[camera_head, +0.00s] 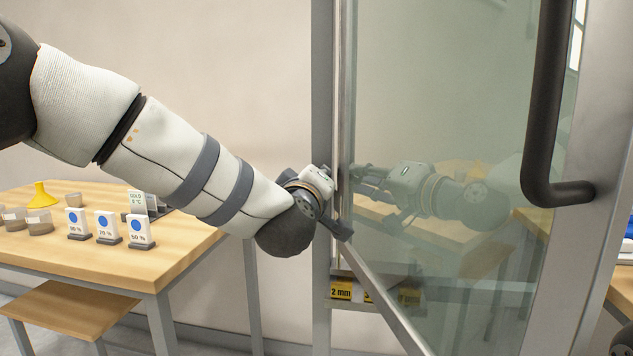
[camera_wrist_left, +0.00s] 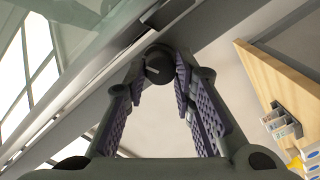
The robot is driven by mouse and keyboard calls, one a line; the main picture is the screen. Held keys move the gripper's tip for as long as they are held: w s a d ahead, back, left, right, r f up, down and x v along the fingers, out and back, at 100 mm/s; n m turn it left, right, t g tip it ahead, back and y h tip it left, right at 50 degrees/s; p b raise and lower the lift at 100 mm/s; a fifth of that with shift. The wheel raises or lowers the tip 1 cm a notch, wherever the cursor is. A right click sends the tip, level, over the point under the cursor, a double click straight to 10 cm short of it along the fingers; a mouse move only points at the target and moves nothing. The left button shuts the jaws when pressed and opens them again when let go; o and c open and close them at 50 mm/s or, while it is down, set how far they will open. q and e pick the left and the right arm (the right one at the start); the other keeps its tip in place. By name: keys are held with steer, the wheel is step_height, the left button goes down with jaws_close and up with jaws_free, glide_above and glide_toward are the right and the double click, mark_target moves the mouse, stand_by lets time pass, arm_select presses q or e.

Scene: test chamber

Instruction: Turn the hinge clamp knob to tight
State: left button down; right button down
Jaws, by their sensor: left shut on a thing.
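The hinge clamp knob (camera_wrist_left: 158,64) shows in the left wrist view as a small dark round cap with a pale line across it. It sits at the metal door frame, between the fingertips of my left gripper (camera_wrist_left: 160,82), which is shut on it. In the head view my left gripper (camera_head: 336,204) is at the hinge-side upright of the glass door, and the knob is hidden behind the gripper and wrist. I cannot read a tight mark or the knob's setting.
The glass door (camera_head: 450,120) stands right of my left gripper and reflects my arm; it has a dark bar handle (camera_head: 544,110). Yellow labels (camera_head: 341,290) sit low on the frame. A wooden table (camera_head: 100,262) with cups, a yellow funnel (camera_head: 41,196) and signs stands left, below my arm.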

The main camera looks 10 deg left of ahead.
arm_select(q)
steer(key=shift+m, duration=1.3)
steer(key=c, duration=1.6)
jaws_free()
steer(key=s, duration=1.2)
steer(key=shift+d+r, duration=0.15)
steer(key=shift+d, duration=0.1)
